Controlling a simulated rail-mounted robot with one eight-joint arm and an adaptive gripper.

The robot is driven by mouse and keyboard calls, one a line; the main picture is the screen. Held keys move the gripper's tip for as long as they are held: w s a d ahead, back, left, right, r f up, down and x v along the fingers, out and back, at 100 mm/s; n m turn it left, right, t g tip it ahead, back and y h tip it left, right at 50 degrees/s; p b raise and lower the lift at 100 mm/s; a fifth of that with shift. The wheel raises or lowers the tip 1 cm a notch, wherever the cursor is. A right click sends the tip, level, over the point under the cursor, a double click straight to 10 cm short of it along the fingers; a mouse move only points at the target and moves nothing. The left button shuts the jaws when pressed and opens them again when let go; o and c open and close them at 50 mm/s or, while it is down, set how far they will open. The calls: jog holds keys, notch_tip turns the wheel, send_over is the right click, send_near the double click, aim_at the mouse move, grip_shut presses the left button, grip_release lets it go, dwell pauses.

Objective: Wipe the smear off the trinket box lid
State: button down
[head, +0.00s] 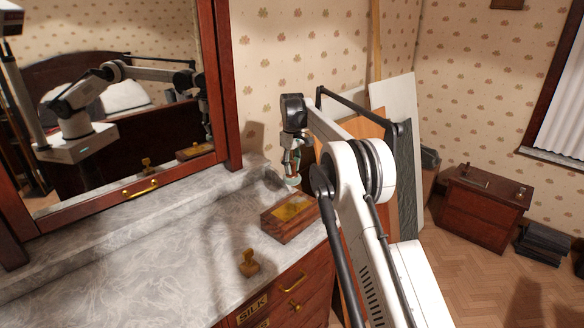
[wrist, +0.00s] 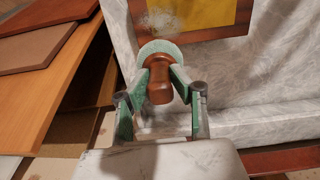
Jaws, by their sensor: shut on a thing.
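The trinket box (head: 283,224) is a brown wooden box with a yellow panel in its lid, standing on the marble dresser top. In the wrist view its lid (wrist: 207,14) is at the top, cut off by the frame. A pale speckled smear (wrist: 161,19) shows on the lid near the panel's left side. My gripper (wrist: 159,82) is shut on the brown wooden handle of a wiper (wrist: 160,88) with a pale green round pad. In the head view my gripper (head: 293,172) is at the box's far right end. I cannot tell whether the pad touches the lid.
A mirror (head: 110,100) rises behind. Boards (head: 405,170) lean against the wall right of the dresser.

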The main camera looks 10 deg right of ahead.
aim_at(292, 176)
notch_tip(292, 176, down, 4)
jog(key=shift+f+b, duration=0.1)
jog(key=shift+b, duration=1)
jog(key=s+d+b, duration=0.1)
jog(key=s+d, duration=0.1)
jog(key=s+d+b, duration=0.1)
jog(key=s, duration=0.2)
jog(key=s+d+b, duration=0.2)
jog(key=shift+s+d+r, duration=0.25)
jog(key=shift+s+d, duration=0.05)
jog(key=shift+f, duration=0.2)
jog(key=shift+f, duration=0.6)
jog(key=shift+f, duration=0.3)
